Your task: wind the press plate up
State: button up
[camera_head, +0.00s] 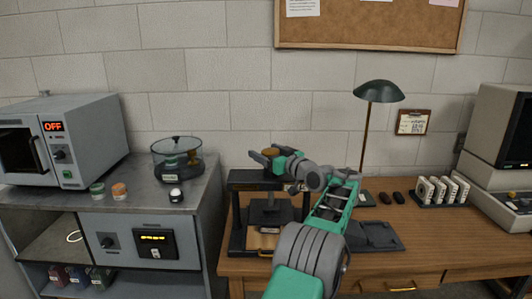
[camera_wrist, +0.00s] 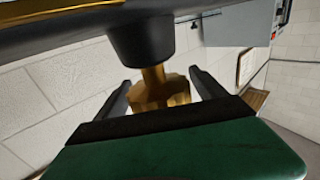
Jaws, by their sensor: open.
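The press (camera_head: 238,184) stands on the wooden desk's left part, a black frame with a dark press plate (camera_head: 270,215) between its posts. My gripper (camera_head: 270,156) is at the top of the press, with my arm reaching in from the right. In the wrist view my open gripper (camera_wrist: 159,80) has its two dark fingers on either side of a gold knob (camera_wrist: 165,94). The knob hangs on a gold stem from a black hub (camera_wrist: 140,40). Gaps show beside the knob, so the fingers look apart from it. My arm hides part of the press's right side.
A grey cabinet (camera_head: 205,215) with a glass-topped round device (camera_head: 177,160) stands left of the desk. A green lamp (camera_head: 379,91) stands behind my arm. A dark tray (camera_head: 375,236), stamp-like white pieces (camera_head: 442,190) and a computer (camera_head: 503,130) are to the right.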

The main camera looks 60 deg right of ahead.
jog(key=b+v, duration=0.1)
jog(key=v, duration=0.6)
jog(key=shift+s+a, duration=0.15)
jog(key=shift+s, duration=0.1)
